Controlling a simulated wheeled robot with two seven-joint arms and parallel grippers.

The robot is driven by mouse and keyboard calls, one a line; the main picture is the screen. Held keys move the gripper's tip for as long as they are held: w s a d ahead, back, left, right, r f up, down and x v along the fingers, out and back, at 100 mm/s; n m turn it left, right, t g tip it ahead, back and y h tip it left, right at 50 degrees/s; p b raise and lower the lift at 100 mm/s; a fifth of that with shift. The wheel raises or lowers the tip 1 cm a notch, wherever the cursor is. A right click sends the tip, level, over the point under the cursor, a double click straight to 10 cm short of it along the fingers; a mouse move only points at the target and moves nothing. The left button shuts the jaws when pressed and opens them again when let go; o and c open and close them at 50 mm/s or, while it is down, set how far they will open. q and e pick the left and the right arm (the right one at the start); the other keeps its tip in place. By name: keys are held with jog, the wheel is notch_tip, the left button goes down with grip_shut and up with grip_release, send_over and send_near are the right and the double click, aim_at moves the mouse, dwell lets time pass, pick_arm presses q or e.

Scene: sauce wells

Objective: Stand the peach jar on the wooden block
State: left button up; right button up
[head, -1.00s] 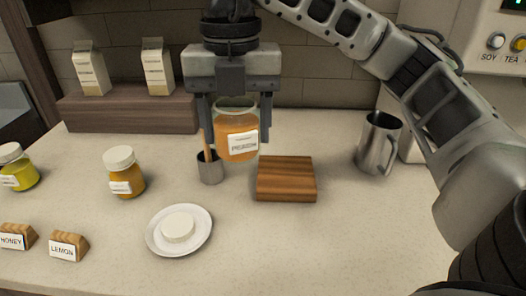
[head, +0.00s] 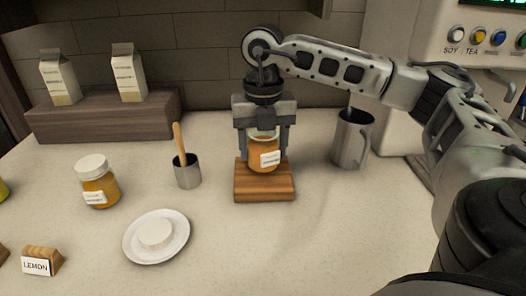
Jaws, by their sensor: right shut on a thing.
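The peach jar (head: 262,158), open-topped glass with orange contents and a white label, is upright at the wooden block (head: 264,190). Its base appears to meet the block's top, towards the back of it. My right gripper (head: 264,146) points down from above and is shut on the jar, one finger on each side. A white lid (head: 156,234) lies on a white plate (head: 176,249) in front and to the left. My left gripper is out of view.
A metal cup (head: 187,175) with a wooden stick stands left of the block, and a steel pitcher (head: 350,142) stands to the right. A lidded orange jar (head: 98,186) and a LEMON sign (head: 41,262) are at left. Cartons stand on a shelf (head: 150,118) behind. The front right counter is clear.

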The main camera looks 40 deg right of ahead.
jog(key=shift+f, duration=0.85)
jog(key=shift+f, duration=0.2)
jog(key=o, duration=1.2)
jog(key=shift+c, duration=0.2)
jog(key=shift+r, duration=0.2)
notch_tip(320, 180, up, 12)
jog(key=p, duration=0.1)
